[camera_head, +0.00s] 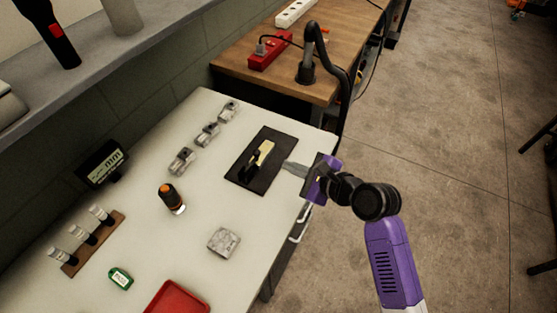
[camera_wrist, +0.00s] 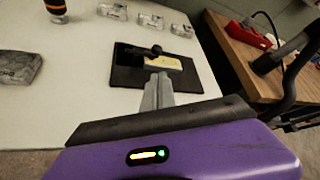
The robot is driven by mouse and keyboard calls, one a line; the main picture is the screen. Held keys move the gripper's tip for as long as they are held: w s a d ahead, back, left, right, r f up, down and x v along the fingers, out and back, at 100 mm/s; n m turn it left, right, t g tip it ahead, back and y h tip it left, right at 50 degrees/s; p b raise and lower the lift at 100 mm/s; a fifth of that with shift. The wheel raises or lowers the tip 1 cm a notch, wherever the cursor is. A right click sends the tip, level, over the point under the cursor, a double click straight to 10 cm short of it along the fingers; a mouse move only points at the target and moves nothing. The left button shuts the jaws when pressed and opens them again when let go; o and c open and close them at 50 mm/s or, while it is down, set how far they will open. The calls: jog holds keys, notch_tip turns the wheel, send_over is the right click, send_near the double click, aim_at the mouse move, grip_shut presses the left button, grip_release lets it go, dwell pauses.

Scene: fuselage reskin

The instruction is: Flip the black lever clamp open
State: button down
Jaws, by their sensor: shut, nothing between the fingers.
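The black lever clamp (camera_head: 250,160) sits on a dark square plate (camera_head: 266,181) on the white table, with a pale yellow block or strip (camera_head: 263,152) beside it. In the wrist view the clamp's black lever (camera_wrist: 152,50) lies across the top of the yellow piece (camera_wrist: 163,63) on the dark plate (camera_wrist: 126,78). Whether the clamp is latched cannot be told. My gripper (camera_head: 287,166) is shut and empty, at the right edge of the plate. In the wrist view its grey fingers (camera_wrist: 158,82) point at the yellow piece, just short of it; contact cannot be told.
Several grey metal blocks (camera_head: 207,134) stand left of the plate. An orange-topped black bottle (camera_head: 171,197), a grey block (camera_head: 224,242), a red tray (camera_head: 178,299) and a rack (camera_head: 93,243) are on the same table. A wooden bench (camera_head: 232,57) stands behind.

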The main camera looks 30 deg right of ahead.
aim_at(252, 161)
jog(key=x, duration=0.9)
jog(key=shift+w+a, duration=0.1)
jog(key=shift+w, duration=0.15)
jog(key=shift+w, duration=0.1)
